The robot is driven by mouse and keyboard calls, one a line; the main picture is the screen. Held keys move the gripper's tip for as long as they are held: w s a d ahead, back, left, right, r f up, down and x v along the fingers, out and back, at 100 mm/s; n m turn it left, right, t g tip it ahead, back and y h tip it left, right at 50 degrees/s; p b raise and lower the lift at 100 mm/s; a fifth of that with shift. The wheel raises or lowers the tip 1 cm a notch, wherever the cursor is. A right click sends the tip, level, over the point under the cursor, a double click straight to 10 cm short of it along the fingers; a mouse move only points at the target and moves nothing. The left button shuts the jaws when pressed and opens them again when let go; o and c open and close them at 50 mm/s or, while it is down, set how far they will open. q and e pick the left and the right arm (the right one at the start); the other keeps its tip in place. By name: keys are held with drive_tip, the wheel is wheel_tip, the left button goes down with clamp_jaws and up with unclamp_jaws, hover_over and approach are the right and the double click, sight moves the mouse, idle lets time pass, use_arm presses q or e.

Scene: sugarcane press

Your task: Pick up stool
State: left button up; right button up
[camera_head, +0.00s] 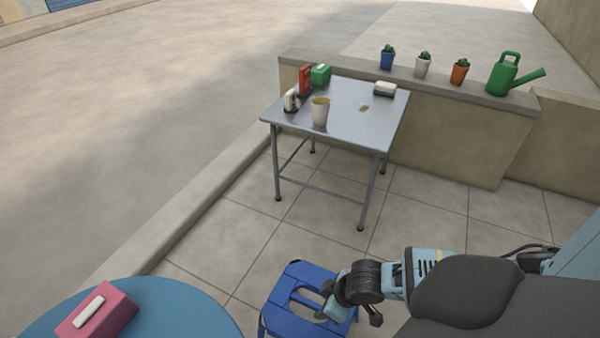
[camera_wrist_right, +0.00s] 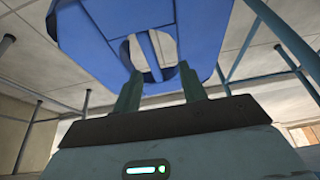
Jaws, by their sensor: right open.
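The blue stool (camera_head: 287,322) stands on the tiled floor at the bottom middle of the head view. Its seat has a large opening in the middle. My right gripper (camera_head: 328,303) is at the right side of the seat, and its wrist hides part of the stool. In the right wrist view the blue seat (camera_wrist_right: 205,25) fills the upper middle, with a bar seen across its opening. The open fingers of the right gripper (camera_wrist_right: 158,82) overlap the near edge of the opening in that view. I cannot tell whether they touch the seat. My left gripper is out of view.
A blue round table (camera_head: 190,305) with a pink box (camera_head: 97,312) stands at the bottom left. A metal table (camera_head: 352,124) with a cup (camera_head: 320,112) and other items stands behind the stool. A low wall (camera_head: 440,150) carries pots and a green watering can (camera_head: 503,76). Tiled floor between is clear.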

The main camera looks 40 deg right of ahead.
sight(312, 303)
drive_tip(key=shift+w+d+f, duration=0.4)
drive_tip(key=shift+w, duration=0.1)
drive_tip(key=shift+w+d, duration=0.15)
drive_tip(key=shift+w, duration=0.1)
drive_tip(key=shift+f+b, duration=0.25)
drive_tip(key=shift+b, duration=0.15)
drive_tip(key=shift+b+x, duration=0.5)
drive_tip(key=shift+x, duration=0.45)
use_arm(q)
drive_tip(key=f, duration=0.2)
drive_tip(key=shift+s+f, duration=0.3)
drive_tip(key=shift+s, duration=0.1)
use_arm(e)
drive_tip(key=shift+w, duration=0.1)
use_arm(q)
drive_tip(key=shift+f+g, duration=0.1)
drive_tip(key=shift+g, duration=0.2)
use_arm(e)
drive_tip(key=shift+f, duration=0.15)
drive_tip(key=b+x, duration=0.3)
drive_tip(key=x, duration=0.1)
drive_tip(key=shift+w+f, duration=0.3)
drive_tip(key=shift+w, duration=0.15)
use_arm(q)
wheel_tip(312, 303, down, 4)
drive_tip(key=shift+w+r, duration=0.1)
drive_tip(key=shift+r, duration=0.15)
